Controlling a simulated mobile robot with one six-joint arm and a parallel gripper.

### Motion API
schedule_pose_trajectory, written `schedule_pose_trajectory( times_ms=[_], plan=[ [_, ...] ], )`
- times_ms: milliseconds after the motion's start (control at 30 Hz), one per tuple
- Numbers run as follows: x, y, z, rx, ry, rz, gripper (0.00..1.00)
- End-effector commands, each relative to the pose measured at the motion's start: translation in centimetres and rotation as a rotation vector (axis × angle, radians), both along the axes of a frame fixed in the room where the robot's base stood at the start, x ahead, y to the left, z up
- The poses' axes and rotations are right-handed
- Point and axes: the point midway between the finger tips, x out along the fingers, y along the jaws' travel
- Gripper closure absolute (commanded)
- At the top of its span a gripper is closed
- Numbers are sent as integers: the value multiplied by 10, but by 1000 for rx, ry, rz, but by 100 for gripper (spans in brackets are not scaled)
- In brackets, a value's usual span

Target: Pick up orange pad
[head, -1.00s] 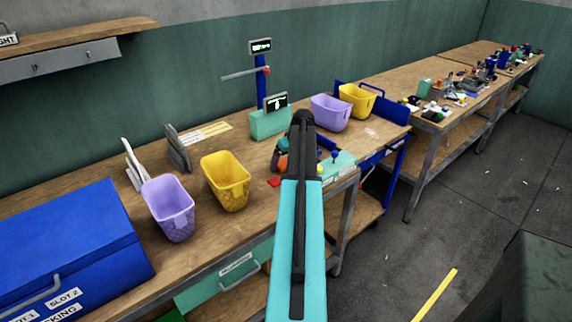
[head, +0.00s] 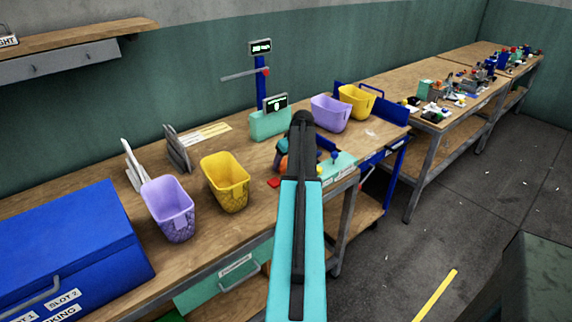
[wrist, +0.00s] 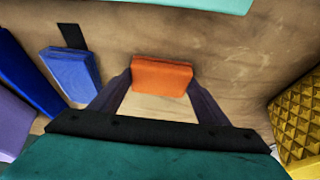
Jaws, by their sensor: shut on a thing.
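The orange pad (wrist: 162,76) is a small block between the two dark fingers of my gripper (wrist: 160,84) in the wrist view. The fingers touch its left and right ends, so my gripper is shut on it. Wooden bench top shows behind and below the pad; I cannot tell whether the pad touches it. In the head view, my arm hides most of the gripper, and a small orange patch (head: 284,163) shows just left of the arm.
In the wrist view, a blue block (wrist: 70,72) lies left and a textured yellow bin (wrist: 300,112) stands right. In the head view, a yellow bin (head: 225,184), a purple bin (head: 168,210) and a large blue box (head: 65,245) stand left. A teal device (head: 269,123) stands behind.

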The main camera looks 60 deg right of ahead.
Motion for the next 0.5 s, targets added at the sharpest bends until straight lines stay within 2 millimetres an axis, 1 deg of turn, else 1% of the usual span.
schedule_pose_trajectory(
  times_ms=[167, 267, 367, 500],
  plan=[
    [0, 0, 4, -1, -1, 0, 52],
    [0, -1, 10, -1, -1, 0, 52],
    [0, -1, 19, -1, -1, 0, 52],
    [0, -1, 37, -1, -1, 0, 52]
  ],
)
